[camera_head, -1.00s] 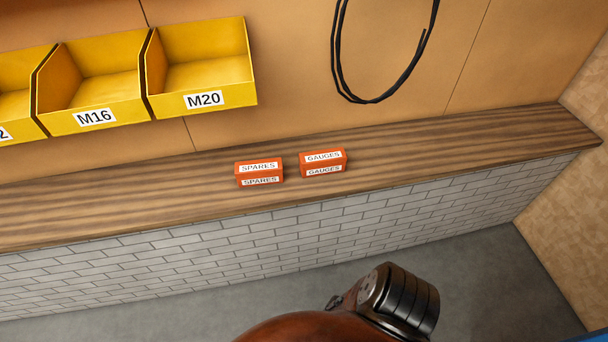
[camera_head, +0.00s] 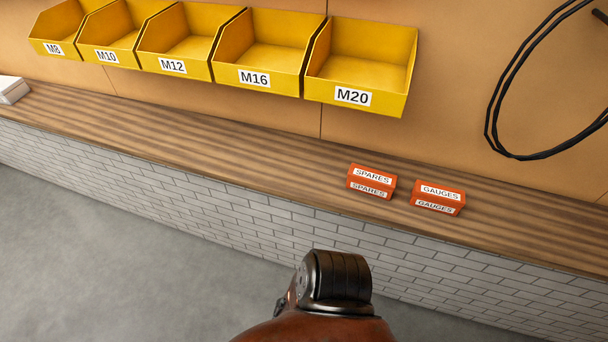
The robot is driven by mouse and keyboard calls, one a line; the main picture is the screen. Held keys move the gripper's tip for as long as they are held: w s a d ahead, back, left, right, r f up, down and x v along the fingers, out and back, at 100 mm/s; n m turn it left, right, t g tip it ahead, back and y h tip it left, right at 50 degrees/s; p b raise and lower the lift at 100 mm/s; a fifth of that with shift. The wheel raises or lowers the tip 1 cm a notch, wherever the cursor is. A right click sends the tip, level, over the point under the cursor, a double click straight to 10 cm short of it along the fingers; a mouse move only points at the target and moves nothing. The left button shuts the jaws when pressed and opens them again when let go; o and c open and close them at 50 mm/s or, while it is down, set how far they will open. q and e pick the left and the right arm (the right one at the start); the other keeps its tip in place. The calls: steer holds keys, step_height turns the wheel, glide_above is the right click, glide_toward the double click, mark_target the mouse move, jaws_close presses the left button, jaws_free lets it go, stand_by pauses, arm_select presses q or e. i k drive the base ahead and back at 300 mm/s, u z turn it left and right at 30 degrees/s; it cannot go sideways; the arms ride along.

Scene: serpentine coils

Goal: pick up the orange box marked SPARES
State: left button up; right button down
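The orange box marked SPARES (camera_head: 371,181) sits on the wooden ledge, right of the middle of the head view. It has white labels on its top and front faces. A similar orange box marked GAUGES (camera_head: 438,197) sits just to its right, with a small gap between them. Neither of my grippers is in view. A brown and black part of my own body shows at the bottom middle, below the ledge in the picture and apart from both boxes.
Yellow bins (camera_head: 361,70) marked M8 to M20 hang on the wall above the ledge (camera_head: 230,143). A black cable coil (camera_head: 491,116) hangs at the right. A white object (camera_head: 12,90) lies at the far left. The ledge left of SPARES is mostly clear.

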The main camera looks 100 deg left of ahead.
mark_target(367, 180)
steer(key=u, duration=2.15)
